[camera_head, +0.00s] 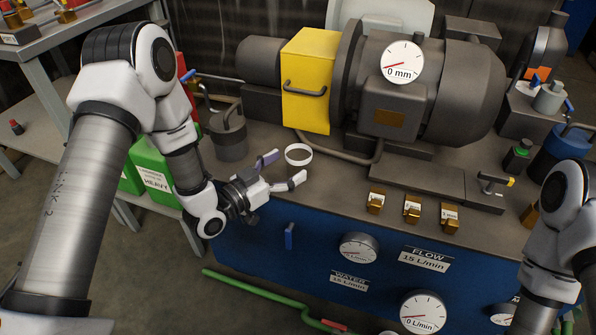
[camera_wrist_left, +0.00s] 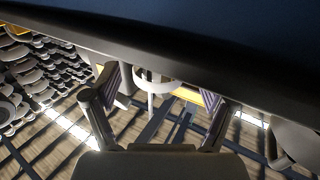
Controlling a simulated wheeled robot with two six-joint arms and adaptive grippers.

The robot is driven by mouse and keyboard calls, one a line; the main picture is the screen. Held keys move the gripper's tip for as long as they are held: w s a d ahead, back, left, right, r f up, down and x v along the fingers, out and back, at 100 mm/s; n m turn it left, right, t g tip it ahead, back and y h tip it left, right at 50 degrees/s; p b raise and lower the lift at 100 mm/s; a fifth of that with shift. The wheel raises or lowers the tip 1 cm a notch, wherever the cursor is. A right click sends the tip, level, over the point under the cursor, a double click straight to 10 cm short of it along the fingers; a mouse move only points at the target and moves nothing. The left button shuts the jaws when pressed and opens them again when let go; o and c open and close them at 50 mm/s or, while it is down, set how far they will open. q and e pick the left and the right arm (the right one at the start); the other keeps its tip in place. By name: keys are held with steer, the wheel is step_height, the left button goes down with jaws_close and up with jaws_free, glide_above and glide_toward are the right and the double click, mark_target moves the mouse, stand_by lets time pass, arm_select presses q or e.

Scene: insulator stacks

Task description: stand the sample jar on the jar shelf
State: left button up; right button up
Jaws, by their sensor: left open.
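My left gripper (camera_head: 284,168) is open and empty at the front edge of the bench, with its fingers pointing right. It also shows open in the left wrist view (camera_wrist_left: 163,95). A white ring (camera_head: 298,154) is just beyond the fingertips; a pale round thing (camera_wrist_left: 152,77) shows between the fingers in the left wrist view. I cannot tell whether they touch it. A grey lidded can with a handle (camera_head: 230,136) stands behind the gripper, and a small pale grey jar (camera_head: 549,98) stands at the right. I cannot tell which is the sample jar or identify the jar shelf.
A large grey machine with a yellow box (camera_head: 309,80) fills the back of the bench. Several small brass blocks (camera_head: 412,208) line the front edge. A green container (camera_head: 152,165) stands at the left. A blue lidded can (camera_head: 561,150) is beside my right arm.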

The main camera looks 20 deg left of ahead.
mark_target(289, 165)
arm_select(q)
steer(key=x, duration=0.3)
steer(key=shift+d, duration=0.1)
steer(key=c, duration=1.3)
steer(key=shift+r, duration=0.1)
